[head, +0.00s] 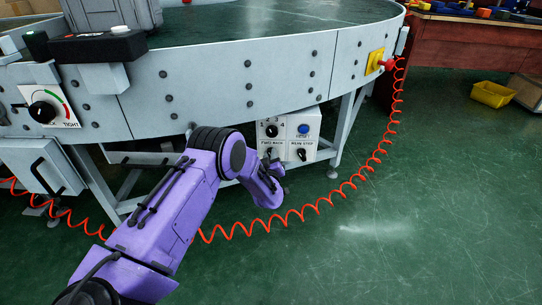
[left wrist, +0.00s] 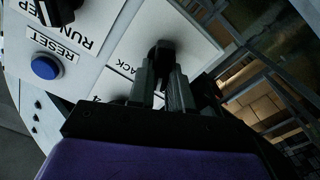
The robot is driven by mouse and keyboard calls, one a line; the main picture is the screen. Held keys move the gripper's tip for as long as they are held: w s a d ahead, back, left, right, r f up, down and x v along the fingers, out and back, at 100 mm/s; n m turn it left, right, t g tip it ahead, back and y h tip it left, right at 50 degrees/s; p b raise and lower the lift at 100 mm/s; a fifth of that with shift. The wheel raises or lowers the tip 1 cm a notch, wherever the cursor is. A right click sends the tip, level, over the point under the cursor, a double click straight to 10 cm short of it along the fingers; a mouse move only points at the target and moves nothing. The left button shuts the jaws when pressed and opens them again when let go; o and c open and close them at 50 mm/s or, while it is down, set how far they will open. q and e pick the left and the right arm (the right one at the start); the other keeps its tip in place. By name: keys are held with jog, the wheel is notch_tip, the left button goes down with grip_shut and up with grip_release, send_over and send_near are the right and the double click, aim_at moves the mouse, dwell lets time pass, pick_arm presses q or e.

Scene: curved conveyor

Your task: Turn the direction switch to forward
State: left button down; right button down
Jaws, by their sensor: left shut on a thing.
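The grey control box (head: 288,130) hangs below the curved conveyor in the head view. Its FWD/BACK direction switch is a black knob (left wrist: 161,52) between my left gripper's fingertips in the left wrist view. My left gripper (left wrist: 164,72) is shut on that knob, its fingers on both sides of it. The knob's pointing direction is hard to tell. My right gripper is in neither view.
On the same box are a blue RESET button (left wrist: 45,67), a black RUN/STEP knob (head: 301,154) and a numbered dial (head: 271,130). A coiled red cable (head: 330,203) loops below the conveyor. A yellow-backed red stop button (head: 386,65) sits at the right. The green floor is open at lower right.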

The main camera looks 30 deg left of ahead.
pick_arm(q)
jog(key=shift+w+r+n, duration=0.1)
jog(key=shift+r+n, duration=0.05)
jog(key=shift+n, duration=0.25)
jog(key=c, duration=1)
grip_release()
jog(key=shift+c, duration=0.2)
jog(key=p+v, duration=0.4)
jog(key=v, duration=0.6)
jog(key=shift+s, duration=0.25)
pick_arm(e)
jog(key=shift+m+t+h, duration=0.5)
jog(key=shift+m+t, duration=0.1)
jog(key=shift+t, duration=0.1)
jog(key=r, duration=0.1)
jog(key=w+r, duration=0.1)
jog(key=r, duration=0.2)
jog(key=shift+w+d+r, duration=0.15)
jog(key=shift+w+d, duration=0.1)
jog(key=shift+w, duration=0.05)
pick_arm(q)
jog(key=shift+d+f, duration=0.1)
jog(key=shift+f, duration=0.1)
